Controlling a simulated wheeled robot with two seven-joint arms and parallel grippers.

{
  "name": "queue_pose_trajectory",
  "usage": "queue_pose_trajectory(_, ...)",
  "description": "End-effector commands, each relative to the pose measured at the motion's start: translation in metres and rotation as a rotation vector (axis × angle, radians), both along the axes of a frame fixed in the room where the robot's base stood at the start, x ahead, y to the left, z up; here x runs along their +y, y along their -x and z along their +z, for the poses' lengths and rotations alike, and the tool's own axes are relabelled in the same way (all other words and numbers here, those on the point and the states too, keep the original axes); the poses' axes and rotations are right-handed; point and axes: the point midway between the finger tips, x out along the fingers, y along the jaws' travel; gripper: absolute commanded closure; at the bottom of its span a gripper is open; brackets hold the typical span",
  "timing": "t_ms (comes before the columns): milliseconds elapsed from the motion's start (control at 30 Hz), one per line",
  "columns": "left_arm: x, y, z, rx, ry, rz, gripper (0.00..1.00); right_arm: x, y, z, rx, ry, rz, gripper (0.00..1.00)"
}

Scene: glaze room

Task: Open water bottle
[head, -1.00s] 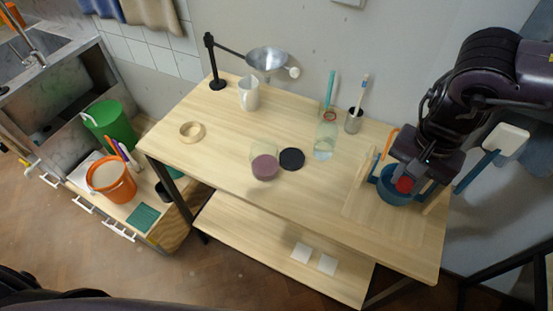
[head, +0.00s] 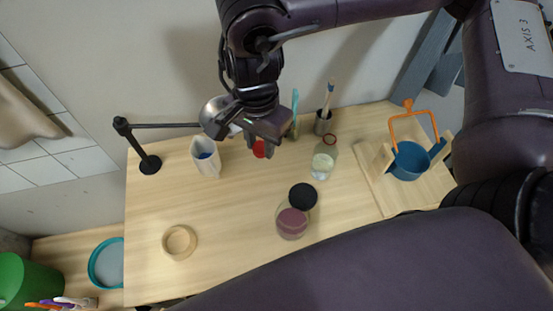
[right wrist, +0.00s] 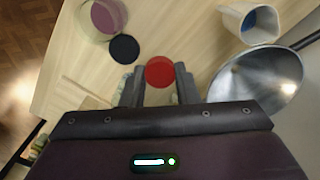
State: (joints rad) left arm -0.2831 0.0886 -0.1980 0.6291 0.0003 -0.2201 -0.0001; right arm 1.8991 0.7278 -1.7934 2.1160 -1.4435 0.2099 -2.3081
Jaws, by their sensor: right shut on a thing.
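My right gripper (head: 261,147) is shut on a round red cap (head: 259,149) near the back of the table. In the right wrist view the red cap (right wrist: 160,71) sits between the two fingers. The clear bottle (head: 323,162) stands upright to the right of the gripper, apart from it. The bottle has a red ring around its mouth, which looks uncovered, and pale contents. My left gripper is not in view.
A white jug (head: 206,165) and a metal bowl on a black stand (head: 150,165) are left of the gripper. A blue bucket (head: 408,164) stands in a wooden rack at right.

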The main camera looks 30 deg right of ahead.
Motion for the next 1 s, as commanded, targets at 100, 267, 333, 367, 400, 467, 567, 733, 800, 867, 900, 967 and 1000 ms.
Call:
queue_pose_trajectory(100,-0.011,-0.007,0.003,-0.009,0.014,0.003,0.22,0.003,0.004,-0.003,0.002,-0.001,-0.038,1.0)
queue_pose_trajectory(267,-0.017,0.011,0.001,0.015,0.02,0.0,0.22,0.003,0.005,-0.034,0.007,-0.001,-0.045,1.0)
queue_pose_trajectory(333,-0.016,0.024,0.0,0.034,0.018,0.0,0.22,0.003,0.006,-0.05,0.008,-0.001,-0.045,1.0)
queue_pose_trajectory(367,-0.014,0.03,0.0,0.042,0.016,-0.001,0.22,0.003,0.006,-0.057,0.007,-0.001,-0.045,1.0)
queue_pose_trajectory(400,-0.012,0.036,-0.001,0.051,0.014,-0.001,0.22,0.003,0.005,-0.066,0.007,-0.001,-0.045,1.0)
queue_pose_trajectory(467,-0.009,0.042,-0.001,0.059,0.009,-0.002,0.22,0.003,0.006,-0.08,0.007,-0.002,-0.045,1.0)
queue_pose_trajectory(567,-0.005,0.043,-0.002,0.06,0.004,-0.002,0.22,0.003,0.006,-0.102,0.007,-0.002,-0.045,1.0)
queue_pose_trajectory(733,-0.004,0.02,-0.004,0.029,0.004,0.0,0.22,0.002,0.006,-0.138,0.005,-0.001,-0.044,1.0)
queue_pose_trajectory(800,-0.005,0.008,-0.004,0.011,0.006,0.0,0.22,0.002,0.006,-0.149,0.004,0.0,-0.044,1.0)
queue_pose_trajectory(867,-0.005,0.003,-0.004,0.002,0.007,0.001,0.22,0.003,0.005,-0.155,0.001,-0.001,-0.043,1.0)
queue_pose_trajectory(900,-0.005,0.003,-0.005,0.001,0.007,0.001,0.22,0.003,0.006,-0.158,0.001,-0.002,-0.043,1.0)
queue_pose_trajectory(967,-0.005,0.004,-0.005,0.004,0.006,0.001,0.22,0.002,0.005,-0.161,-0.001,-0.001,-0.042,1.0)
queue_pose_trajectory(1000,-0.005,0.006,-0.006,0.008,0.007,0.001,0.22,0.002,0.005,-0.163,-0.001,-0.001,-0.041,1.0)
